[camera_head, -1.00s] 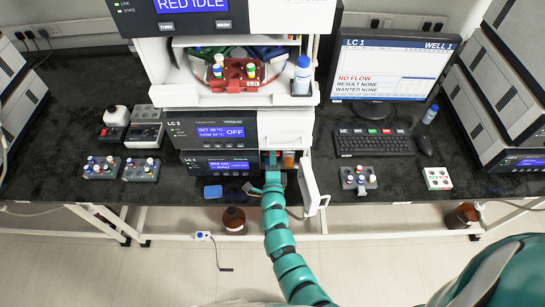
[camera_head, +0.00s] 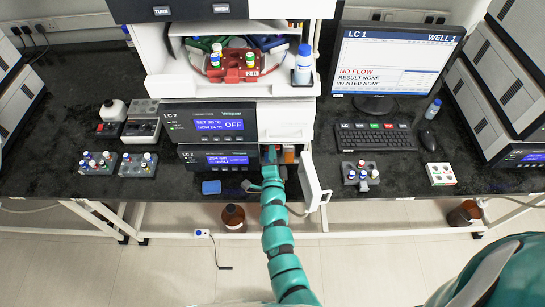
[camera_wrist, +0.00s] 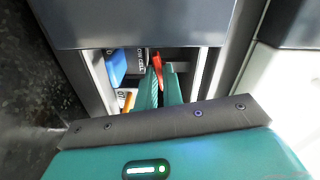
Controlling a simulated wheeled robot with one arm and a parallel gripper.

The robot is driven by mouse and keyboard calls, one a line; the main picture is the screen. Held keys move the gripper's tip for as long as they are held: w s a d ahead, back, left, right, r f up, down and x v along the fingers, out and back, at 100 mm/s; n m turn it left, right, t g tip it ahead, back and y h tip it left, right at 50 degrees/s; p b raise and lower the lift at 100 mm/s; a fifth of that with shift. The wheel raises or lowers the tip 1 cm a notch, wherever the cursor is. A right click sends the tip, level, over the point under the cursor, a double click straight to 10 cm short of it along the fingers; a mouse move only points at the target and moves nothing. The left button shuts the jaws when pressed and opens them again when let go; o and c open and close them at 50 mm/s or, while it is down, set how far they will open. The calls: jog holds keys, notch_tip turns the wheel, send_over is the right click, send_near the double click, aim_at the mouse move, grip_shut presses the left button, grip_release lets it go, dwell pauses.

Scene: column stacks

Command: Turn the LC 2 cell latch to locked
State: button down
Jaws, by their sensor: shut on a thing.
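The cell latch looks to be a small red lever (camera_wrist: 156,64) inside an open compartment in the wrist view. My gripper (camera_wrist: 163,80) has its teal fingers in that compartment and is shut on the red lever. The fingers hide the lever's lower part, and I cannot read its position. In the head view my gripper (camera_head: 269,160) reaches into the right end of the lower LC module (camera_head: 190,158). The LC 2 label shows on the module above (camera_head: 185,124), whose screen reads OFF.
An open white door (camera_head: 314,181) stands just right of my arm. A blue block (camera_wrist: 116,66) and an orange item (camera_wrist: 129,101) sit left of the fingers in the compartment. Vial racks (camera_head: 138,165) (camera_head: 360,175) and a keyboard (camera_head: 376,138) are on the black bench.

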jog(key=n, duration=0.2)
jog(key=shift+n, duration=0.4)
jog(key=n+p, duration=0.1)
jog(key=n, duration=0.4)
jog(key=shift+n, duration=0.3)
jog(key=n, duration=0.3)
jog(key=shift+f, duration=0.1)
jog(key=shift+n, duration=2)
jog(key=shift+f, duration=0.1)
jog(key=c, duration=1.5)
grip_release()
jog(key=shift+c, duration=0.2)
jog(key=shift+s, duration=0.1)
